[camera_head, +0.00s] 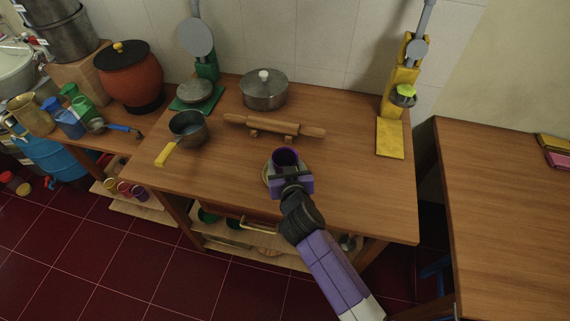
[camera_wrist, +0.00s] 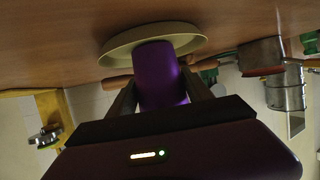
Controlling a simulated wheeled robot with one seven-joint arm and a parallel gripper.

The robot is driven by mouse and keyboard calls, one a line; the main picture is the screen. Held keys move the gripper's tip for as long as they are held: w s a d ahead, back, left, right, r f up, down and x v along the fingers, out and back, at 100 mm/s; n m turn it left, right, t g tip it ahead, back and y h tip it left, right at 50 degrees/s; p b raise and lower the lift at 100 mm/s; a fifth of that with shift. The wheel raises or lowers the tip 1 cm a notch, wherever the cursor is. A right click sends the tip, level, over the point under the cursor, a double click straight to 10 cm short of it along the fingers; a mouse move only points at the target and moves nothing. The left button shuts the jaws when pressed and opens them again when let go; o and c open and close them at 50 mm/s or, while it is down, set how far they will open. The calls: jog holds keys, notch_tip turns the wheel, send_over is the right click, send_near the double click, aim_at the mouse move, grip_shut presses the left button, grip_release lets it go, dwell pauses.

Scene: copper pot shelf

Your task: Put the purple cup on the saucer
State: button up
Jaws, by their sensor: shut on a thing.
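The purple cup (camera_head: 285,155) is upright between the fingers of my gripper (camera_head: 289,174), over the front middle of the wooden table. My gripper is shut on it. The pale yellow saucer (camera_head: 265,172) lies under the cup and is mostly hidden by the cup and gripper in the head view. In the wrist view, which is upside down, the purple cup (camera_wrist: 157,70) overlaps the saucer (camera_wrist: 118,45), with its base at or just over the saucer's inside. I cannot tell whether they touch.
A rolling pin (camera_head: 275,126) on a stand lies behind the cup. A saucepan (camera_head: 188,129) with a yellow handle stands to the left, a lidded pot (camera_head: 264,90) at the back. A yellow stand (camera_head: 391,138) is at the back right. The table's right front is clear.

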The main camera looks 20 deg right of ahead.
jog(key=shift+f, duration=0.15)
jog(key=o, duration=1.4)
jog(key=shift+r, duration=0.2)
jog(key=b+v, duration=0.1)
jog(key=v, duration=1.1)
jog(key=shift+f+b, duration=0.1)
jog(key=shift+b, duration=0.3)
